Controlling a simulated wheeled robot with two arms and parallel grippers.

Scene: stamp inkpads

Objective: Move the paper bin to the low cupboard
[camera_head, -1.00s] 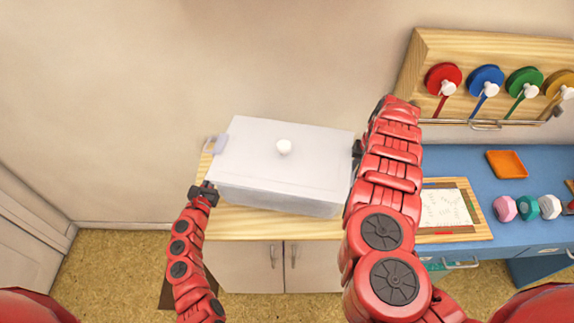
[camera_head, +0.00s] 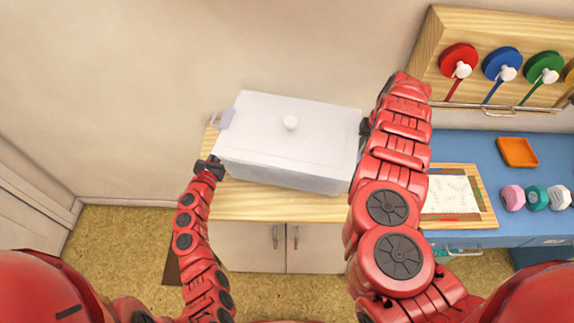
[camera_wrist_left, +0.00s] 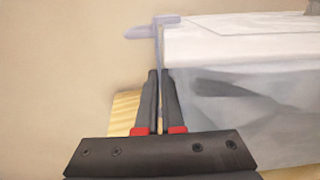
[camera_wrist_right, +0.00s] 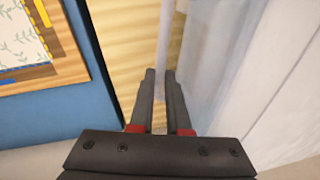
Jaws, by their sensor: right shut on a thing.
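The paper bin (camera_head: 290,167) is a white lidded box with a round white knob. It sits over the wooden top of the low cupboard (camera_head: 277,208); I cannot tell if its base fully rests there. My left gripper (camera_head: 208,168) is at the bin's front left corner, below that handle. My right gripper (camera_wrist_right: 160,73) is shut on the bin's right handle, a thin translucent strip. My right arm hides that side in the head view.
A blue desk (camera_head: 470,155) stands right of the cupboard, with a framed paper (camera_head: 447,196), an orange tray (camera_head: 518,152) and several small coloured pieces. A wooden rack (camera_head: 450,40) with coloured discs stands behind. A wall rises behind the cupboard. Floor (camera_head: 125,240) is clear at left.

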